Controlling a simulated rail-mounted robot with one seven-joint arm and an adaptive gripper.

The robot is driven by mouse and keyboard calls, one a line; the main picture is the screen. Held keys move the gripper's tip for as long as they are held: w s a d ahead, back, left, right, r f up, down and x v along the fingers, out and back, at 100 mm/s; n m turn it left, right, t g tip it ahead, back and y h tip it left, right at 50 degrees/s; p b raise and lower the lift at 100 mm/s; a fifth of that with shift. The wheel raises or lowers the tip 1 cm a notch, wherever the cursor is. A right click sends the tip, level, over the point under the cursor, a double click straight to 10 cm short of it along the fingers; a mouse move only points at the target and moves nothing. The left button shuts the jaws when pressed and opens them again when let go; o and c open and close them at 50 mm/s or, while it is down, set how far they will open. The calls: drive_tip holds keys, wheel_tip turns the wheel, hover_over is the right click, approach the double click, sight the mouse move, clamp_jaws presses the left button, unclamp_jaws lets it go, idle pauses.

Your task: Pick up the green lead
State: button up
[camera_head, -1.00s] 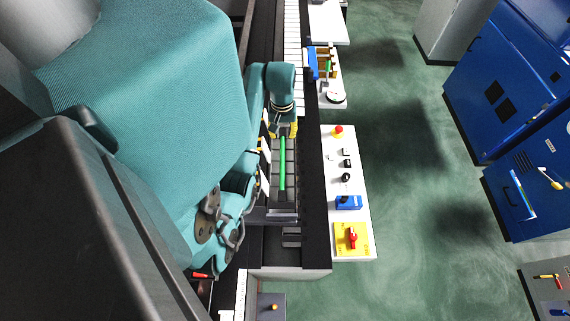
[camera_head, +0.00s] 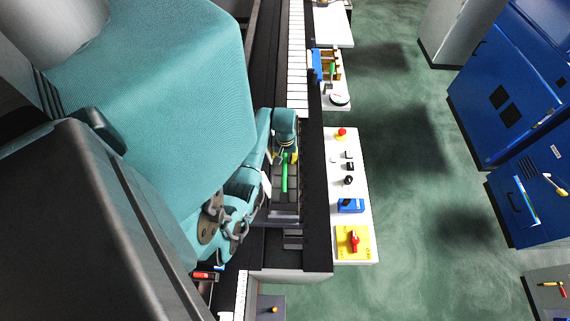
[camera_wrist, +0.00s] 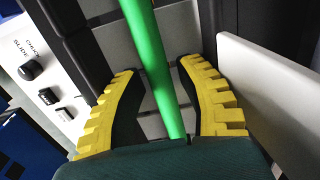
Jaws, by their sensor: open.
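The green lead (camera_head: 285,176) is a straight bright green rod lying along the dark grey segmented rack. My gripper (camera_head: 287,156) is over its far end in the head view. In the wrist view the green lead (camera_wrist: 154,62) runs between the two yellow toothed fingers of my gripper (camera_wrist: 157,72). The fingers are apart, one on each side of the rod, with a visible gap to it. The part of the rod under the gripper's body is hidden.
A white panel (camera_head: 365,178) with knobs, a red button and a yellow switch plate (camera_head: 353,242) stands right of the rack. Dark rails border the rack closely. A light wall (camera_wrist: 268,100) rises close to the right finger. Blue cabinets (camera_head: 505,85) stand farther right, across open floor.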

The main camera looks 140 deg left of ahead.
clamp_jaws()
idle(0.3)
